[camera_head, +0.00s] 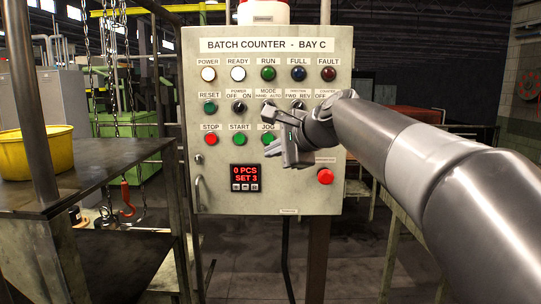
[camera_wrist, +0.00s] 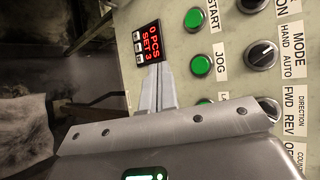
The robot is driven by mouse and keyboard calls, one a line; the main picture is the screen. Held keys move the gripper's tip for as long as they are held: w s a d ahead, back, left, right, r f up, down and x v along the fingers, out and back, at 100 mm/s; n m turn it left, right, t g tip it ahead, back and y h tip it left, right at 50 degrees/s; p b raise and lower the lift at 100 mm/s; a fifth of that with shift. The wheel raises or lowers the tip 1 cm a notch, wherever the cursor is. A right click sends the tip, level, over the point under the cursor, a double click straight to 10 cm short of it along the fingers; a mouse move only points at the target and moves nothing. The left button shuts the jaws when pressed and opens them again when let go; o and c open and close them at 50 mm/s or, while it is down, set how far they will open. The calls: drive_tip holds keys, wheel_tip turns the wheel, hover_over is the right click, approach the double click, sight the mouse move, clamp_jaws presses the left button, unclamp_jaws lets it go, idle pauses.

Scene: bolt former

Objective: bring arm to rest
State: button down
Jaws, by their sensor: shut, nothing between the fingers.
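My arm reaches in from the right in the head view, and my gripper (camera_head: 276,150) is in front of the control panel (camera_head: 220,139) marked BATCH COUNTER - BAY C. The fingers are closed together and empty, over the area by the JOG button (camera_head: 268,139). In the wrist view the fingers (camera_wrist: 157,82) point toward the red display (camera_head: 245,177), which reads 0 PCS, SET 3. I cannot tell whether the fingertips touch the panel. My gripper hides part of the lower button row and the direction knob's surroundings.
A red button (camera_head: 325,177) sits at the panel's lower right. The POWER (camera_head: 208,74) and READY (camera_head: 238,74) lamps look white and bright. A dark table (camera_head: 90,195) with a yellow bowl (camera_head: 35,150) stands at the left.

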drive_tip(key=s+d+f+n+g+h, duration=0.2)
drive_tip(key=s+d+f+n+h, duration=0.2)
drive_tip(key=s+f, duration=1)
drive_tip(key=s+d+f+n+g+h, duration=0.2)
drive_tip(key=s+d+f+n+h, duration=0.2)
drive_tip(key=s+d+f+n, duration=0.5)
drive_tip(key=s+d+f, duration=0.2)
drive_tip(key=s+f, duration=0.3)
drive_tip(key=s, duration=0.1)
drive_tip(key=shift+s+f, duration=0.4)
idle(0.7)
